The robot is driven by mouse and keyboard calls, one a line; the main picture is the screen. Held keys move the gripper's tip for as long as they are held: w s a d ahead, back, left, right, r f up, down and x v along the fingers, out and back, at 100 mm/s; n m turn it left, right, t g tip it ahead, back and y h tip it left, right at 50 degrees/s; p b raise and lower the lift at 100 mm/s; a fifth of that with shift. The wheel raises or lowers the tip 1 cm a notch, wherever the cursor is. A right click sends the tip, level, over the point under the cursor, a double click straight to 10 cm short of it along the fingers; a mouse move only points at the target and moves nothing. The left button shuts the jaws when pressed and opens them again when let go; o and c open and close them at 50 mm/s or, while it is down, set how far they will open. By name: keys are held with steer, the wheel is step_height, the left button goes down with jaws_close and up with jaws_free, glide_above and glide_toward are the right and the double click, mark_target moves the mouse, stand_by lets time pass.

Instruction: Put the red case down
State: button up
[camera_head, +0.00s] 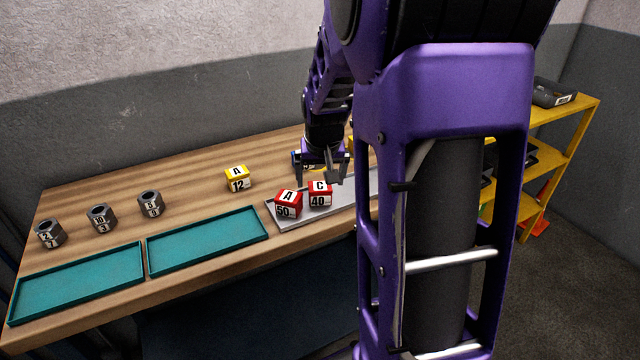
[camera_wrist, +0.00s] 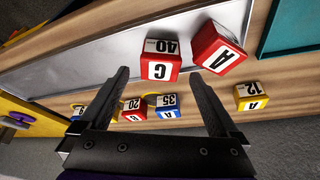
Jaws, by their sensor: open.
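A red case marked C 40 (camera_head: 319,195) sits on the grey tray (camera_head: 347,202), beside a red case marked A 50 (camera_head: 288,204). The two stand close together at the tray's left end; I cannot tell whether they touch. My gripper (camera_head: 318,165) is open and empty, just behind and above the C 40 case. In the wrist view, the C 40 case (camera_wrist: 161,57) shows beyond and between the open fingertips (camera_wrist: 158,75). The A case (camera_wrist: 218,48) is to its right there, turned at an angle. My arm hides the tray's right end in the head view.
A yellow case (camera_head: 238,179) stands left of the tray. Two teal trays (camera_head: 208,236) are empty, with three grey hex parts (camera_head: 101,218) behind them. A red case B 20 (camera_wrist: 133,109) and blue case A 35 (camera_wrist: 167,107) show in the wrist view. A yellow shelf (camera_head: 560,125) stands right.

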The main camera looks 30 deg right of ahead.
steer(key=v, duration=0.8)
steer(key=shift+p, duration=0.4)
